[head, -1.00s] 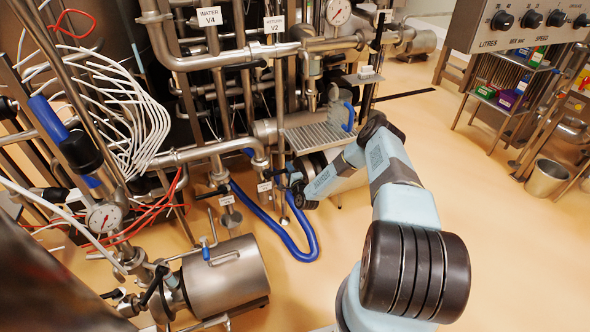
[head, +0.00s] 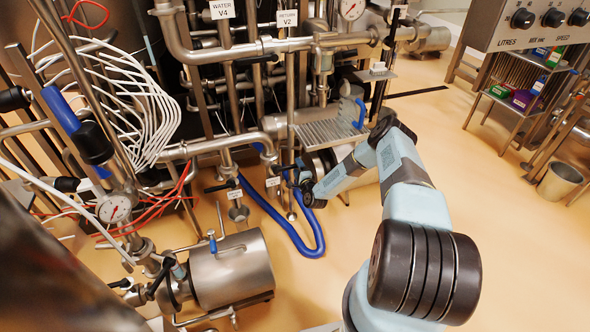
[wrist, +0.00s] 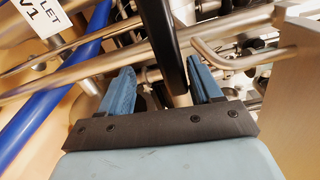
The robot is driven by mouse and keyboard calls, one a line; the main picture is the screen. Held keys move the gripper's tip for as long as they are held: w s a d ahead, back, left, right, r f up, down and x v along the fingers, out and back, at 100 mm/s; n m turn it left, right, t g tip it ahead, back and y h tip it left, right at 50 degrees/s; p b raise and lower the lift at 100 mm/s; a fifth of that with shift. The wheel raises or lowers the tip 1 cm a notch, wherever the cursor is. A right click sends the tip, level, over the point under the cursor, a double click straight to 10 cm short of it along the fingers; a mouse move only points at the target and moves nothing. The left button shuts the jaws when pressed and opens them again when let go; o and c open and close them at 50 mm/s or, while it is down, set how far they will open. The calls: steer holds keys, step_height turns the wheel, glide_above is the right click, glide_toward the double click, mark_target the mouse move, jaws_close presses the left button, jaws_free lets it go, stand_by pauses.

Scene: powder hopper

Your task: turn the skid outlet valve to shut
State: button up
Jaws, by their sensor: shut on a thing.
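In the wrist view, my gripper (wrist: 161,72) has its blue fingers on either side of a black-sleeved lever (wrist: 158,25), the valve handle, and is shut on it. The lever runs up and away between the fingers, with bare metal at its lower part. A white tag (wrist: 40,18) reading "LET" and "V1" hangs at the upper left. In the head view, my gripper (head: 296,180) is low at the skid pipework, beside a small white tag (head: 272,182). The valve body is mostly hidden there by my wrist and pipes.
A blue hose (head: 285,228) loops on the floor just below my gripper. A steel grated tray (head: 325,133) sits above my forearm. A steel cylinder tank (head: 230,270) lies at front left. Open floor (head: 465,170) extends to the right, with a bucket (head: 559,182) beyond.

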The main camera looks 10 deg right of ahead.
steer(key=shift+s+f, duration=0.1)
steer(key=shift+f, duration=0.05)
steer(key=s+d, duration=0.2)
steer(key=s, duration=1.1)
steer(key=shift+s, duration=0.25)
